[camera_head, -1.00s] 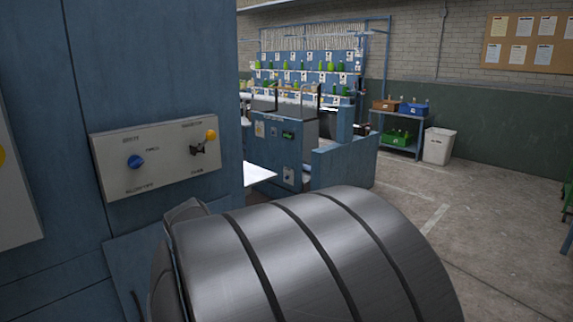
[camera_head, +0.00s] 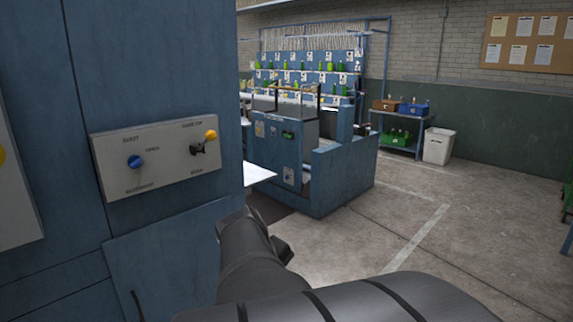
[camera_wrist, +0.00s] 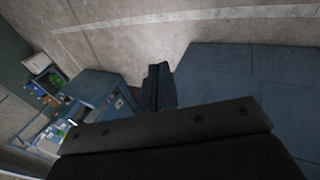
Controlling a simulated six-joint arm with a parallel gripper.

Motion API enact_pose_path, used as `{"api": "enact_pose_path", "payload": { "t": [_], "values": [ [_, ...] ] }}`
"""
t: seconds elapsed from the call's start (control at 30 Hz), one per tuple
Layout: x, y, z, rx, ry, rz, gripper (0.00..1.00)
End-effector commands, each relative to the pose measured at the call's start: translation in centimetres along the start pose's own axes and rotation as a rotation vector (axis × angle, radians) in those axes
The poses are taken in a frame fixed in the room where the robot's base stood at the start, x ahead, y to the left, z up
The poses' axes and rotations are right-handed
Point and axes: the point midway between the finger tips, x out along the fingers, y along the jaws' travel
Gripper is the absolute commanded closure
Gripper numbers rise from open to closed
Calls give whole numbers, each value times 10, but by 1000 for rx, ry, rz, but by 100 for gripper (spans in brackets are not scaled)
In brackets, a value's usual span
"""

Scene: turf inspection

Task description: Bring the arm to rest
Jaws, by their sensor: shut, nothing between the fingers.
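My gripper (camera_wrist: 158,86) shows in the wrist view as dark fingers held together above a dark plate, shut and empty. Bare concrete floor and a blue surface lie beyond the fingertips, and they touch nothing that I can see. In the head view my grey arm reaches in from the bottom edge. Its dark farther part stands in front of the lower blue cabinet; I cannot make out the fingers there.
A blue cabinet (camera_head: 165,50) stands close on the left. Its grey panel (camera_head: 173,170) carries a blue knob (camera_head: 134,162) and a yellow-tipped lever (camera_head: 209,136). A blue workstation (camera_head: 340,178) stands beyond. A white bin (camera_head: 438,146) is farther back. The floor (camera_head: 450,210) at right is clear.

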Motion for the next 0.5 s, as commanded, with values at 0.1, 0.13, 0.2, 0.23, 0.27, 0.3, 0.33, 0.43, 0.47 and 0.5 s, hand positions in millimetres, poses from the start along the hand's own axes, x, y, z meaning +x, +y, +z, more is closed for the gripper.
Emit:
{"api": "enact_pose_path", "payload": {
  "t": [0.1, 0.13, 0.2, 0.23, 0.27, 0.3, 0.33, 0.43, 0.47, 0.5],
  "values": [
    [1, 2, 24, 12, -64, -9, 100],
    [1, 2, 29, 14, -78, -11, 100],
    [2, 2, 41, 18, -111, -18, 100],
    [0, 1, 38, -3, -110, -14, 100],
    [-1, 0, 34, -24, -107, -8, 100],
    [-3, 0, 31, -43, -103, -2, 100],
    [-3, 0, 29, -54, -101, 2, 100],
    [-5, 0, 24, -83, -95, 10, 100],
    [-6, 0, 23, -89, -95, 12, 100],
    [-6, 0, 22, -95, -94, 14, 100]
  ]
}}
